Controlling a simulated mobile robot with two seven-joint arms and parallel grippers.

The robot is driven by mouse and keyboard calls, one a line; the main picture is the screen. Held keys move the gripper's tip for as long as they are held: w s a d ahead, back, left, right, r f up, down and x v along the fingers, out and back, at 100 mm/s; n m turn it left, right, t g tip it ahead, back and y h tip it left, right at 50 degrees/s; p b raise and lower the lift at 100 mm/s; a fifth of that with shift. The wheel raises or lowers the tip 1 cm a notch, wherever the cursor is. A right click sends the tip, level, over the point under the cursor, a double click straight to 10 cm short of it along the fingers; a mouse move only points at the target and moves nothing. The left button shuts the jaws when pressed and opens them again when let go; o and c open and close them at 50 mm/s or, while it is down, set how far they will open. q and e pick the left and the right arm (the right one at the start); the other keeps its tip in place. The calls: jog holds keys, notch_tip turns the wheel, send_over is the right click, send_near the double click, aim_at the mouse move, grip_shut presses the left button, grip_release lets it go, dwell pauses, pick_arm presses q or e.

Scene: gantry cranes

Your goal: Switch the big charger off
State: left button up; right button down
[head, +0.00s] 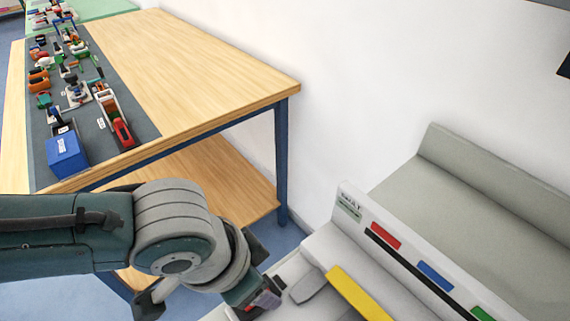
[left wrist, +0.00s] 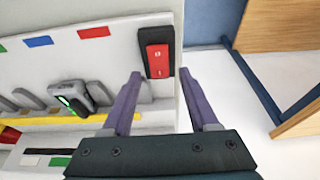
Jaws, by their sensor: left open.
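The big charger is a long light-grey unit (head: 390,270) at the lower right of the head view, with red, blue and green labels and a yellow strip. It fills the left of the left wrist view (left wrist: 115,62). Its red rocker switch (left wrist: 158,60) in a black frame lies just beyond my left gripper (left wrist: 160,80). That gripper is open and empty, its two purple fingers either side of the switch's line. I cannot tell whether they touch the charger or which way the rocker is tipped. In the head view my left gripper (head: 262,295) is at the charger's left end, partly hidden by its wrist.
A wooden table (head: 200,65) with a blue lower frame stands at the left, with a grey mat holding a blue box (head: 66,153) and several tools. A device with a green-lit screen (left wrist: 75,98) sits in a charger slot. A white wall is behind.

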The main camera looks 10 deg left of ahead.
pick_arm(q)
jog(key=p+v, duration=0.2)
jog(key=v, duration=0.8)
jog(key=shift+p, duration=0.4)
jog(key=s+d+r+h, duration=0.2)
jog(key=s+d+r, duration=0.1)
jog(key=d, duration=0.2)
jog(key=s+a+r+n+y, duration=0.2)
jog(key=s+a+n, duration=0.15)
jog(key=a, duration=0.35)
jog(key=s+a+r+n+y, duration=0.2)
jog(key=s+a, duration=0.2)
jog(key=a, duration=0.2)
notch_tip(320, 180, up, 33)
jog(key=t+p, duration=0.1)
jog(key=p, duration=3.2)
jog(key=shift+w, duration=0.1)
